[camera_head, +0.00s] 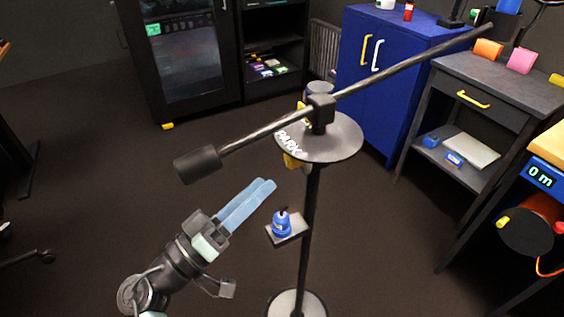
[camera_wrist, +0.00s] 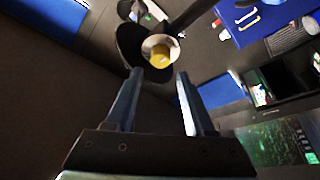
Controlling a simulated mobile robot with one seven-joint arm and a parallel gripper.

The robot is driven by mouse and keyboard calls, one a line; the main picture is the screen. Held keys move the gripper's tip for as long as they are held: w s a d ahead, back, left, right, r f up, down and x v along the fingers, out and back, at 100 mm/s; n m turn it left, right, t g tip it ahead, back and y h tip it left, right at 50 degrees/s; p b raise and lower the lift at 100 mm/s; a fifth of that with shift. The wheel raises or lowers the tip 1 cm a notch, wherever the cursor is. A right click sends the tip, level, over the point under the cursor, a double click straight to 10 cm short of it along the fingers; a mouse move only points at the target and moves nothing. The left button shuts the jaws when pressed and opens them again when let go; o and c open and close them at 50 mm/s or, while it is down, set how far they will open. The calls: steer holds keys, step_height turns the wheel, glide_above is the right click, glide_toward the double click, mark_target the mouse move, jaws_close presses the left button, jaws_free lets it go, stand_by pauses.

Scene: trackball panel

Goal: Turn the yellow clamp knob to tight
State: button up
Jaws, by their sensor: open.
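A stand has a dark round plate (camera_head: 345,142) marked "PARK" and a long black bar (camera_head: 400,73) through a clamp block (camera_head: 321,112). Yellow shows behind the block (camera_head: 303,112) and below the plate's left edge (camera_head: 291,160); which is the clamp knob I cannot tell in this view. In the wrist view a yellow knob-like end (camera_wrist: 159,57) sits in a pale round rim, beyond and between my fingertips. My gripper (camera_head: 267,186), with blue fingers, is left of the pole and below the plate. It is open, empty and apart from the stand; it also shows in the wrist view (camera_wrist: 160,74).
The bar's thick black end (camera_head: 197,164) hangs above my arm. A blue cabinet (camera_head: 360,90) and a grey table (camera_head: 510,85) stand behind right.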

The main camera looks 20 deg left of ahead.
mark_target(288, 162)
steer(key=x, duration=0.6)
steer(key=shift+w+d, duration=0.1)
steer(key=shift+w, duration=0.05)
steer(key=shift+c, duration=0.3)
jaws_close()
